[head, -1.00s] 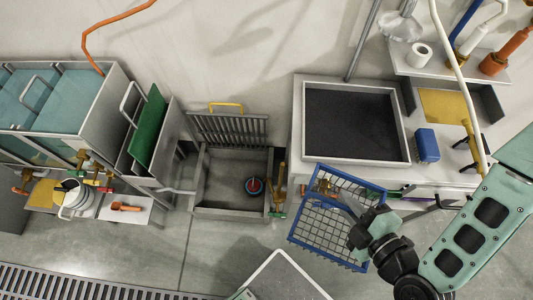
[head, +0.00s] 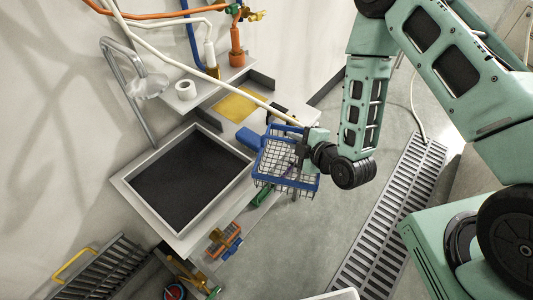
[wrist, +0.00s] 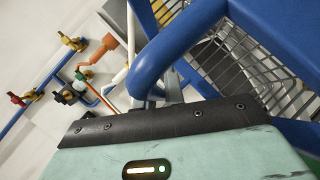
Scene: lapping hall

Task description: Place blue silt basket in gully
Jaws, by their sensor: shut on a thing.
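The blue silt basket (head: 285,162), a wire mesh basket with a blue rim, hangs from my gripper (head: 306,150) near the right end of the counter. In the wrist view the basket's blue handle (wrist: 172,42) crosses close to my fingers, with the mesh (wrist: 228,72) behind it. My gripper is shut on the basket; the fingertips are mostly hidden. The gully (head: 178,270) shows only in part at the bottom left of the head view, well away from the basket. Its raised grate (head: 105,270) leans beside it, and a round red-and-blue piece (head: 175,291) lies inside.
A counter with a dark-bottomed sink tray (head: 120,178) stands between the basket and the gully. A slotted floor drain (head: 390,215) runs at the right. Open floor lies between drain and counter.

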